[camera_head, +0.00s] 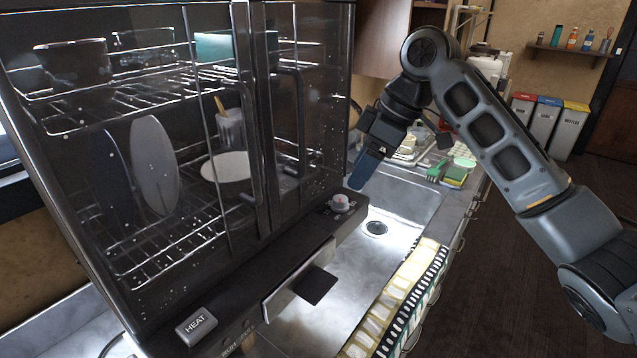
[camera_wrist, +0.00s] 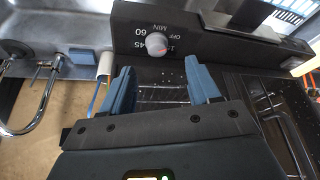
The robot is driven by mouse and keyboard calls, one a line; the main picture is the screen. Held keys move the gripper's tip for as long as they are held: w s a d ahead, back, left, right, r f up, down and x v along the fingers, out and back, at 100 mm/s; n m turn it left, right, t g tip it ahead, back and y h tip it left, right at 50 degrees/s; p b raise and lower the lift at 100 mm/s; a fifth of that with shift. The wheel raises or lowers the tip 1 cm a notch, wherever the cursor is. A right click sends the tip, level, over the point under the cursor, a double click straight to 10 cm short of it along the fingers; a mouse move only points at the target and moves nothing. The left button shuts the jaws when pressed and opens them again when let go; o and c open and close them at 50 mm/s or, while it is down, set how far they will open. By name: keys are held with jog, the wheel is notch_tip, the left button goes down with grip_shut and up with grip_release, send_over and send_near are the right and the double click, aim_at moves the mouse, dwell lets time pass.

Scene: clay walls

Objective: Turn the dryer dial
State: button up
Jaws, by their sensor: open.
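The dryer (camera_head: 85,275) is a dark cabinet with clear doors on the left of the head view. Its dial (camera_head: 340,203) is a small light-grey knob at the right end of the lower front panel. In the wrist view the dial (camera_wrist: 156,44) has a red mark and printed numbers around it, with "OFF" and "MIN" beside it. My gripper (camera_head: 368,168) is a little above the dial in the head view. In the wrist view my gripper (camera_wrist: 158,85) has two blue fingers, open and empty, with the dial beyond the tips, roughly between them and apart from them.
A HEAT button (camera_head: 196,326) sits at the panel's left end. Door handles (camera_head: 300,120) stick out from the dryer front. A metal sink (camera_head: 400,195) lies below the dial. A sponge and green brush (camera_head: 437,170) lie beyond it. Bins (camera_head: 545,122) stand at the back right.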

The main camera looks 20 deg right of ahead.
aim_at(341, 198)
jog(key=x, duration=0.2)
jog(key=p+x, duration=0.1)
jog(key=x, duration=0.4)
jog(key=shift+w+f, duration=0.2)
jog(key=shift+w, duration=0.2)
jog(key=shift+c, duration=0.3)
jog(key=c, duration=0.9)
jog(key=shift+c, duration=0.2)
